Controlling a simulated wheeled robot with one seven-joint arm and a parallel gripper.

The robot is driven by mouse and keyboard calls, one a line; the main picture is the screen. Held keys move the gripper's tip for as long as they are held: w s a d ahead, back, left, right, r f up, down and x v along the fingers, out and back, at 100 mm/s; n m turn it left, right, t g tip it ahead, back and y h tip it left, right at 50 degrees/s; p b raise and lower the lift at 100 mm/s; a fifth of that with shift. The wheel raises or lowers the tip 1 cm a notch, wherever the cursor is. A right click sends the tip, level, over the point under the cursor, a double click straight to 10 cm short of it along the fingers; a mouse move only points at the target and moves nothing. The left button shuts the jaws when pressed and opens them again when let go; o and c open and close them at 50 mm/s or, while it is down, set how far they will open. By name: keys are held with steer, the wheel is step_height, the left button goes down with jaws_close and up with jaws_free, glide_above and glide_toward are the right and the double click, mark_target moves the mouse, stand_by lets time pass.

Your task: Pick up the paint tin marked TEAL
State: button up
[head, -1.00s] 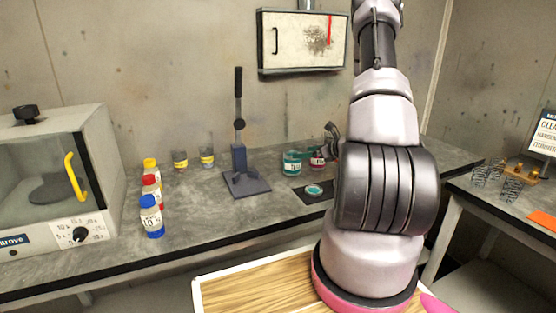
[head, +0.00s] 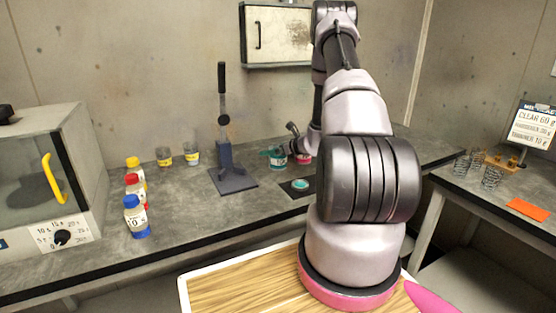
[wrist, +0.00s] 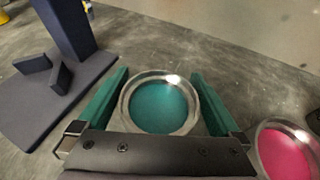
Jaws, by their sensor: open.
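A tin of teal paint (wrist: 158,105) with a bare metal rim is at the middle of the wrist view. My gripper (wrist: 160,76) is open, with one green finger on each side of this tin. I cannot tell whether the fingers touch it. In the head view the teal tin (head: 277,163) stands on the back bench, partly hidden by my gripper (head: 283,150). A tin of pink paint (wrist: 285,152) is close by on the right, outside the fingers. It also shows in the head view (head: 304,158). No lettering on the tins is readable.
A dark blue press stand (head: 232,178) is left of the tins. Several capped bottles (head: 137,217) and two small jars (head: 192,154) stand farther left, near an oven (head: 40,185).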

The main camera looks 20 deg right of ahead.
steer(key=c, duration=1.5)
steer(key=shift+r, duration=0.1)
